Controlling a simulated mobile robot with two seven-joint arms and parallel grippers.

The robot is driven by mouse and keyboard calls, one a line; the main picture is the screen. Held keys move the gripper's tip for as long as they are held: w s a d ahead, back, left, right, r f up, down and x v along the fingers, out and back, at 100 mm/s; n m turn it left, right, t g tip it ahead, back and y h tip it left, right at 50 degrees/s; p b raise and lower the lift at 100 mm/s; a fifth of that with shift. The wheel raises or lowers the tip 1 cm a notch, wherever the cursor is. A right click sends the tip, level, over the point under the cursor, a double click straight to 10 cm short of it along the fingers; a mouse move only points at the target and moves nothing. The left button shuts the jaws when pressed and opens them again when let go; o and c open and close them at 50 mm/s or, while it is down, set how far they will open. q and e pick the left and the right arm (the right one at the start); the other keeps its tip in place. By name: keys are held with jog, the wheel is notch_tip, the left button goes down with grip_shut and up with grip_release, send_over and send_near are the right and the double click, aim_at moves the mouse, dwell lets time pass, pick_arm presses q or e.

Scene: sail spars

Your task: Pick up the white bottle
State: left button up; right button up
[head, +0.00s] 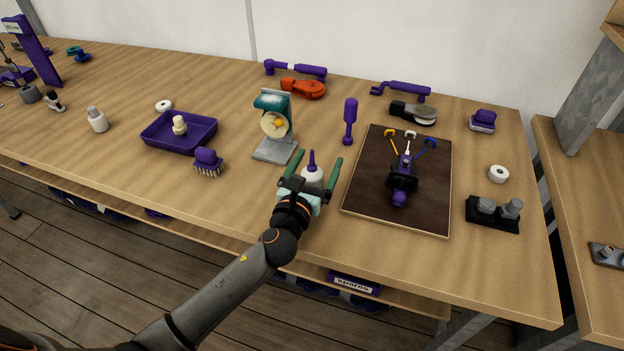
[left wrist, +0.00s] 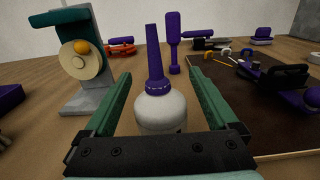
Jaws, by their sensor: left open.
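The white bottle (head: 312,176) with a purple nozzle stands upright on the wooden table (head: 230,220). In the left wrist view the bottle (left wrist: 160,108) is between the green fingers, its lower part hidden behind the gripper's black crossbar. My left gripper (head: 311,172) is open around the bottle, one finger on each side. In the left wrist view gaps show between the bottle and both fingers of the gripper (left wrist: 158,90). My right gripper is not in view.
A dark board (head: 368,205) with a purple device is to the right. A purple tray (head: 155,140) and brush (head: 208,163) are farther left.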

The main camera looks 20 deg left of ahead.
pick_arm(q)
grip_shut()
dwell(0.7)
